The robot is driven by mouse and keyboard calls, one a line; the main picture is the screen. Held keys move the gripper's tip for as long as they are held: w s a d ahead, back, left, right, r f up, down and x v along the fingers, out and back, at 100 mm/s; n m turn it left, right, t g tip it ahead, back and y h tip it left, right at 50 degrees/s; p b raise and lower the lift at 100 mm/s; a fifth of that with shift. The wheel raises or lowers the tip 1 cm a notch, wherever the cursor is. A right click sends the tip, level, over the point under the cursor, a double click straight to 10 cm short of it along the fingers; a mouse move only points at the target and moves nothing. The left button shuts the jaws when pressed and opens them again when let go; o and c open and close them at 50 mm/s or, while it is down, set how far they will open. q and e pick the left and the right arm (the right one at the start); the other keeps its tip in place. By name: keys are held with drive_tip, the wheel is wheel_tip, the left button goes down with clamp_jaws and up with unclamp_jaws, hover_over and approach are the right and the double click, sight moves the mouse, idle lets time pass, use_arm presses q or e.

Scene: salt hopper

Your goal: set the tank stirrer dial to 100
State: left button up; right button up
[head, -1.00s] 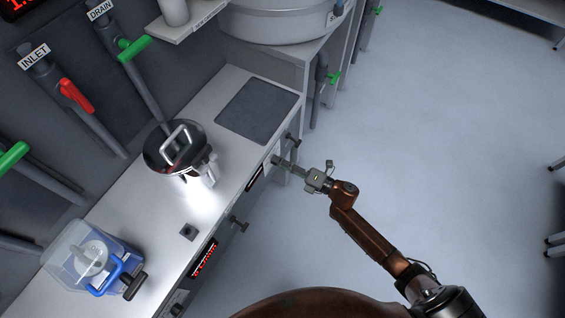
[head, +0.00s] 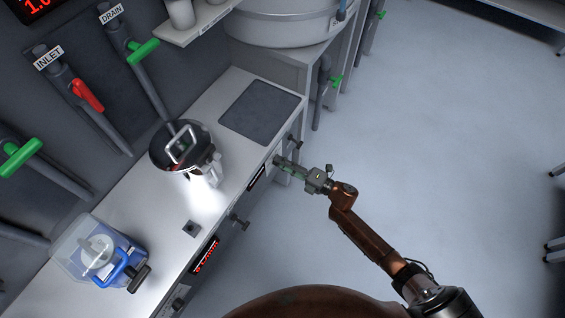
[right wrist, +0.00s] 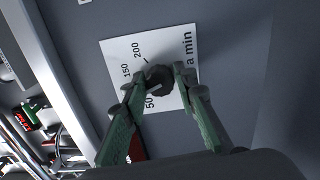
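The stirrer dial (right wrist: 160,80) is a dark round knob on a white scale plate (right wrist: 185,98) in the right wrist view. The plate's numbers 50, 150 and 200 show; the 100 mark is hidden by a finger, and I cannot read the knob's pointer. My right gripper (right wrist: 161,72) has one green finger on each side of the knob, with the tips very close to it. I cannot tell whether they touch it. In the head view, the right gripper (head: 279,161) reaches the bench's front face. My left gripper is not in view.
The bench (head: 150,205) carries a round dark-lidded vessel (head: 180,148), a blue-handled clear container (head: 98,250) and a grey mat (head: 260,110). A knob (head: 239,221) and a red display (head: 205,254) sit along its front. Open floor (head: 450,130) lies to the right.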

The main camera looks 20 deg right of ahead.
drive_tip(key=o, duration=0.4)
drive_tip(key=shift+c, duration=0.2)
drive_tip(key=shift+s, duration=0.1)
drive_tip(key=v, duration=1.1)
drive_tip(key=shift+s+d, duration=0.25)
drive_tip(key=shift+d, duration=0.1)
